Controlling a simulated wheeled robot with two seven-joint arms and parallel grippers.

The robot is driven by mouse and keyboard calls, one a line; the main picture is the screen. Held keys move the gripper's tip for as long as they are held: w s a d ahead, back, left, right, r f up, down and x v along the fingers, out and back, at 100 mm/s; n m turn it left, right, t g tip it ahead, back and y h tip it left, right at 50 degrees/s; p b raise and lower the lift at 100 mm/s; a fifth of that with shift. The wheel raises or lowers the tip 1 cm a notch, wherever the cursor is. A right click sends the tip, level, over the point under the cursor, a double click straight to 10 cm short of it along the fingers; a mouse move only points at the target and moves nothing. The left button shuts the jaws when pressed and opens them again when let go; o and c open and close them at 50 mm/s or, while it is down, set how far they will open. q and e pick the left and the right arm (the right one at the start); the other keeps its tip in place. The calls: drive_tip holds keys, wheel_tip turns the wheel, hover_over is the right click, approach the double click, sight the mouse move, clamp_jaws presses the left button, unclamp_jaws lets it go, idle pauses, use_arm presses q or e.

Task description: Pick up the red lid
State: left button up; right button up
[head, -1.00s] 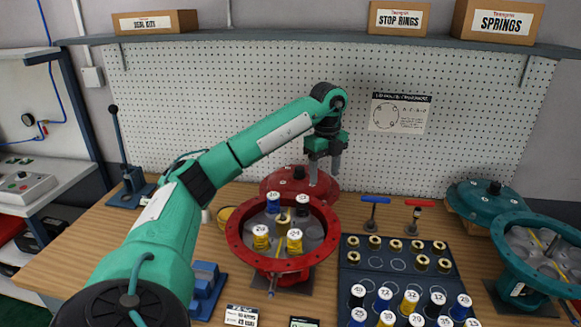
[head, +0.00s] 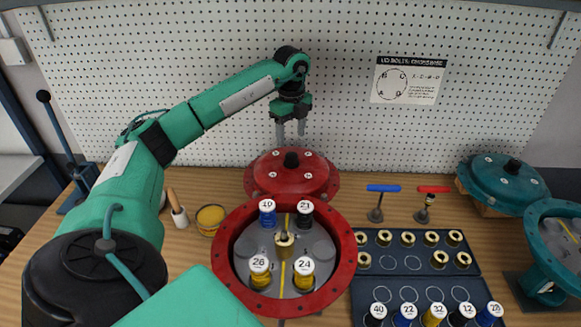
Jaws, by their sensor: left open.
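The red lid (head: 270,180) is a round domed cover with a black knob (head: 291,160) on top. It lies on the table behind the open red housing (head: 233,278). My left gripper (head: 291,136) points down just above the lid, close over the knob, with its two fingers apart and nothing between them. Whether the fingertips reach down to the knob's height is hard to tell. My right gripper is not clearly seen; a plain green arm part of mine shows at the bottom edge.
The red housing holds several numbered spools and a brass piece. Right of it are a blue T-handle tool (head: 382,189), a red T-handle tool (head: 432,190) and a dark tray (head: 404,285) of brass rings and spools. A teal lid (head: 503,184) sits at the far right. A pegboard (head: 200,70) closes the back.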

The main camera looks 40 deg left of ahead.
sight(291, 154)
use_arm(q)
wheel_tip(291, 154, down, 3)
drive_tip(key=shift+a+r, duration=0.15)
drive_tip(key=shift+f, duration=0.3)
drive_tip(key=shift+w+f+p, duration=0.1)
drive_tip(key=shift+f+p, duration=0.45)
drive_tip(key=shift+p, duration=0.05)
wheel_tip(291, 154, down, 4)
drive_tip(key=shift+w+a+r+p, duration=0.1)
drive_tip(key=shift+w+r+p, duration=0.1)
drive_tip(key=shift+p, duration=0.45)
drive_tip(key=shift+f, duration=0.3)
drive_tip(key=shift+s, duration=0.1)
drive_tip(key=shift+c, duration=0.9)
clamp_jaws()
use_arm(e)
drive_tip(key=r, duration=0.2)
drive_tip(key=shift+w+a+r, duration=0.2)
drive_tip(key=shift+w+r, duration=0.15)
drive_tip(key=shift+r, duration=0.05)
